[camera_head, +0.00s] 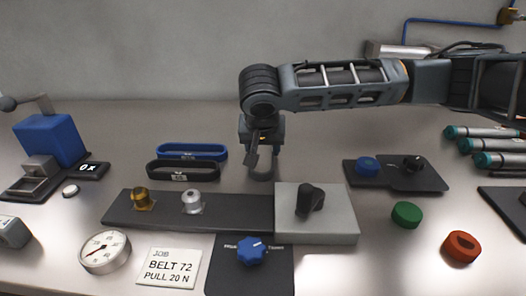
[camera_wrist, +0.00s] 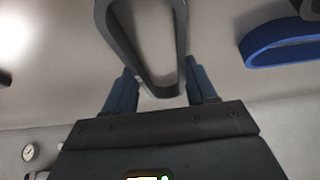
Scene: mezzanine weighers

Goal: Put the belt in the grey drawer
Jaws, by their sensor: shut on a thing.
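In the wrist view a grey belt loop (camera_wrist: 139,75) has its near end between the two blue fingers of my gripper (camera_wrist: 162,88). My gripper is shut on it. In the head view my gripper (camera_head: 264,158) points down at the middle of the table, right of the two other belts. The held belt is mostly hidden there, and I cannot tell whether it touches the table. A blue belt (camera_head: 192,151) lies behind a black belt (camera_head: 183,170). The blue belt also shows in the wrist view (camera_wrist: 285,47). I cannot pick out a grey drawer for sure.
A dark rail (camera_head: 240,212) with brass and silver posts joins a light grey block (camera_head: 340,226) with a black knob. A dial gauge (camera_head: 105,252), a job card (camera_head: 171,268) and a blue knob (camera_head: 252,249) are in front. Green (camera_head: 407,214) and red (camera_head: 461,247) pieces sit right.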

